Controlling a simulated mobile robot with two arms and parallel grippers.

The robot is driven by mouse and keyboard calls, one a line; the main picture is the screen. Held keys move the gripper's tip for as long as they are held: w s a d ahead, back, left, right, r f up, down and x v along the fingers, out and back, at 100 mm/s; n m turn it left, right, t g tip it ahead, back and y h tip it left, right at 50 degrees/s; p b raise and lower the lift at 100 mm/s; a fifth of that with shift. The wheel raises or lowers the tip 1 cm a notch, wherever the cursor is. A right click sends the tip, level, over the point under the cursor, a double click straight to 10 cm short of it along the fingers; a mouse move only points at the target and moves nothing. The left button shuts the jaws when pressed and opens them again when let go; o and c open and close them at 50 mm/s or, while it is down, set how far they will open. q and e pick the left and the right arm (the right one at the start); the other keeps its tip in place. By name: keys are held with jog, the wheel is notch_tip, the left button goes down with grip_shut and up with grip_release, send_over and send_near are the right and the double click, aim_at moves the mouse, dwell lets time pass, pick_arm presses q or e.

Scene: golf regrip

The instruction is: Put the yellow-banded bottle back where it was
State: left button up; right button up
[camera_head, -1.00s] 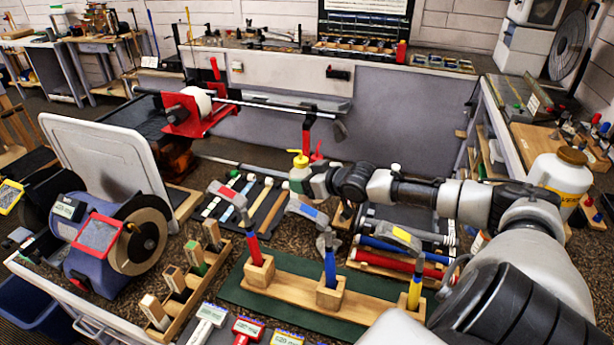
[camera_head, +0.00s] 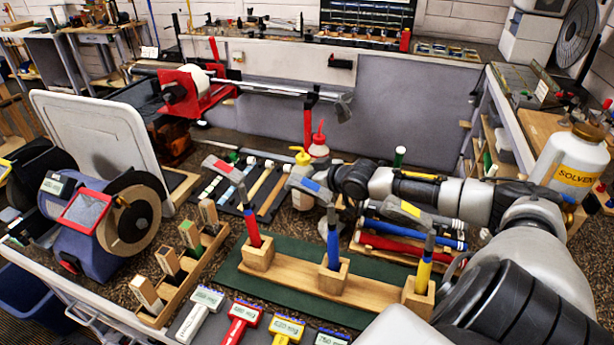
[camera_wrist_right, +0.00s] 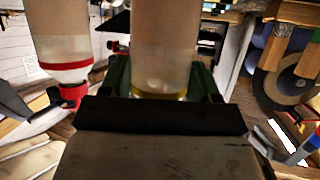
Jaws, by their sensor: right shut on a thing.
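The yellow-banded bottle (camera_wrist_right: 163,65), pale and translucent, stands between the green fingers of my right gripper (camera_wrist_right: 163,88) in the right wrist view. Its yellow band shows low down, just above the dark gripper body. In the head view its yellow nozzle top (camera_head: 300,156) rises above my right gripper (camera_head: 303,180), which is shut on it; hammer heads and my arm partly cover the lower part. A red-banded bottle (camera_wrist_right: 62,45) stands close beside it, apart from the gripper; its red nozzle (camera_head: 319,138) shows just behind in the head view. My left gripper is not in view.
A wooden block rack (camera_head: 300,283) holding hammers with red, blue and yellow handles stands in front of the bottles. A mat of light-handled tools (camera_head: 245,185) lies to the left. A red clamp post (camera_head: 307,122) stands behind. A solvent jug (camera_head: 570,165) is at far right.

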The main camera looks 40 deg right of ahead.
jog(key=shift+f+b, duration=0.3)
jog(key=shift+f, duration=0.15)
jog(key=o, duration=1.1)
jog(key=shift+s, duration=0.1)
jog(key=p+v, duration=0.5)
jog(key=v, duration=0.5)
jog(key=shift+s, duration=0.3)
jog(key=shift+d+r, duration=0.1)
